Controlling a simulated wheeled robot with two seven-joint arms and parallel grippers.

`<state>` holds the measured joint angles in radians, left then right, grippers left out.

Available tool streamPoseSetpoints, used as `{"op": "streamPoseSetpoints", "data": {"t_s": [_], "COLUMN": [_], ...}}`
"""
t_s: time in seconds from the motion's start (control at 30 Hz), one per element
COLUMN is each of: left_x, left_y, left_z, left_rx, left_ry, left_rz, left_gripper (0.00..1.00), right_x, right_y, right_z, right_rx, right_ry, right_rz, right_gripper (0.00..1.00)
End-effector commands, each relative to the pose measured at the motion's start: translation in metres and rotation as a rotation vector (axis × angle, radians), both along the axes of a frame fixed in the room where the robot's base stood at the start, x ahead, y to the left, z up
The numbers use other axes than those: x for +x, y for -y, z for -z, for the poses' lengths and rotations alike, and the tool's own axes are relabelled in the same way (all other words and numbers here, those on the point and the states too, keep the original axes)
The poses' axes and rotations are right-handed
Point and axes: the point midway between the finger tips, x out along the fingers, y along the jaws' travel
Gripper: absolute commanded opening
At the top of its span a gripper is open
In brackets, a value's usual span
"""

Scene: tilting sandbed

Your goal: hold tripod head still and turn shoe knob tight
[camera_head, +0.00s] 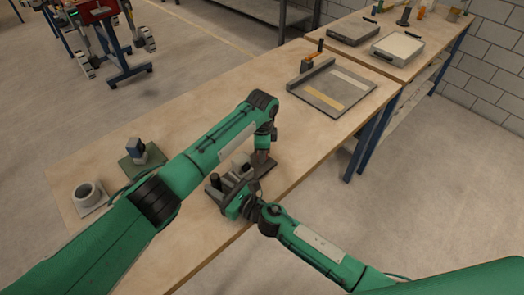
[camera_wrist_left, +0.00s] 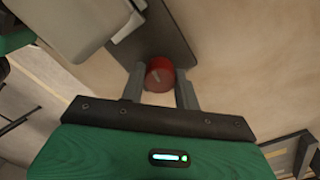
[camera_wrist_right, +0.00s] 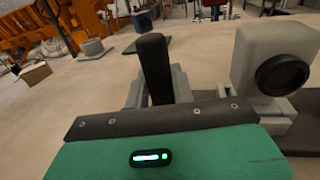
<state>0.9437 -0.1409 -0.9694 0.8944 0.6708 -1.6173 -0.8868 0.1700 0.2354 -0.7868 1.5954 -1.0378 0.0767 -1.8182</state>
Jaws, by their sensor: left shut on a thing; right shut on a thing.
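A red shoe knob (camera_wrist_left: 159,75) sits between the two fingers of my left gripper (camera_wrist_left: 160,88), which is shut on it. In the head view my left gripper (camera_head: 262,160) is low beside the tripod head and mostly hidden by its arm. In the right wrist view my right gripper (camera_wrist_right: 157,92) is shut on an upright black handle (camera_wrist_right: 154,55), apparently the tripod head's. A grey camera-like body (camera_wrist_right: 275,55) with a round black lens stands right of the handle. The knob cannot be made out in the head view.
A grey tray-like fixture (camera_head: 330,92) lies further along the bench (camera_head: 190,125). Two grey boxes sit on the far bench. The bench's front edge is close to my right gripper.

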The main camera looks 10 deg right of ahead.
Motion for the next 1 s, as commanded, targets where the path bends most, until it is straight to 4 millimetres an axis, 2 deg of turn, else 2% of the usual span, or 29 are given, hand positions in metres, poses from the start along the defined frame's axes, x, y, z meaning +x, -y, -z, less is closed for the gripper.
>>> {"op": "streamPoseSetpoints", "data": {"t_s": [0.6, 1.0], "left_x": [0.0006, 0.0007], "left_y": [-0.0002, -0.0002], "left_z": [-0.0004, -0.0002], "left_rx": [0.001, 0.001], "left_ry": [0.000, 0.000], "left_rz": [0.573, 0.814], "left_gripper": [0.09, 0.09], "right_x": [-0.0001, -0.0001], "right_y": [0.0006, 0.0006], "right_z": [0.0011, 0.0011], "right_rx": [-0.001, -0.001], "right_ry": [-0.001, -0.001], "right_rz": [0.001, 0.001], "right_gripper": [0.00, 0.00]}}
